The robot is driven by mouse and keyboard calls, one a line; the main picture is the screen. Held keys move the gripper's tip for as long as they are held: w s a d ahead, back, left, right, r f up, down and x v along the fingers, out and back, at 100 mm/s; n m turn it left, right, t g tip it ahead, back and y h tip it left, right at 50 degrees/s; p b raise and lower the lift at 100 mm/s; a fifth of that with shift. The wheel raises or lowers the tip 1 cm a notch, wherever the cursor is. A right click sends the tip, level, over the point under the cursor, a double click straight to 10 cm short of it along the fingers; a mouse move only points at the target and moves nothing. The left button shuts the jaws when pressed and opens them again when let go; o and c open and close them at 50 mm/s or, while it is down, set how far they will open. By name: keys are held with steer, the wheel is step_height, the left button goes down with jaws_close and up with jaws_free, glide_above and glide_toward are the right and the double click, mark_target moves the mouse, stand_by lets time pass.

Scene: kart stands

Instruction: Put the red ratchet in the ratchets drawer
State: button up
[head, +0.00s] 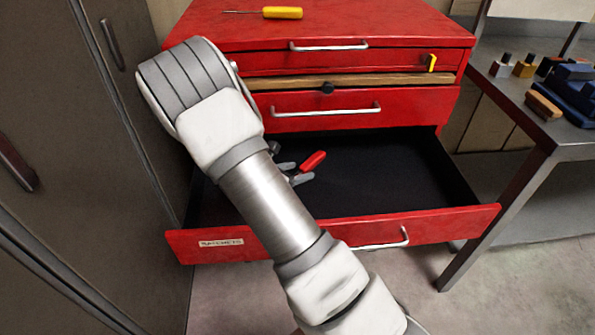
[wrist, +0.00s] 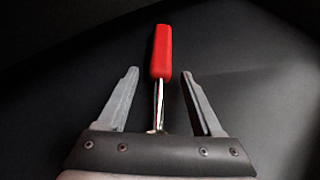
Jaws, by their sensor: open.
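The red ratchet, with a red handle (head: 313,161) and a shiny metal shaft, is inside the open lower drawer (head: 385,170) of the red cabinet. It appears to lie on the drawer's black floor. The drawer front carries a small white label (head: 221,242), hard to read. My gripper (head: 294,172) is down in the drawer, partly hidden behind my arm. In the wrist view my gripper (wrist: 160,73) is open. The ratchet's shaft (wrist: 159,100) runs between the two fingers, with clear gaps on both sides. The handle points away beyond the fingertips, and the ratchet's head is hidden by the gripper body.
A yellow-handled screwdriver (head: 282,12) lies on the cabinet top. A grey workbench (head: 560,135) stands at right with small items and a blue vise. A dark locker (head: 80,150) stands close at left. The drawer's right side is empty.

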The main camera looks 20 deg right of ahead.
steer(key=p+v, duration=0.3)
steer(key=v, duration=0.8)
steer(key=shift+s+a+r, duration=0.15)
steer(key=shift+a+r, duration=0.05)
steer(key=shift+a, duration=0.05)
steer(key=shift+s+r, duration=0.15)
steer(key=shift+r, duration=0.15)
steer(key=s+d+r+m+g+y, duration=0.2)
steer(key=s+r+m+y, duration=0.1)
steer(key=s+r+m, duration=0.45)
steer(key=s+d+r+m+g+y, duration=0.2)
steer(key=s+r+m+y, duration=0.1)
steer(key=s+r+m, duration=0.5)
steer(key=s+a+r+m+t+y, duration=0.3)
steer(key=s+a+r+m+y, duration=0.1)
steer(key=s+r+m, duration=0.3)
steer(key=shift+a+r+m+t+y, duration=0.35)
steer(key=shift+r+m, duration=0.1)
steer(key=shift+m, duration=0.2)
step_height(320, 180, up, 18)
steer(key=p, duration=1.7)
steer(key=shift+p, duration=0.4)
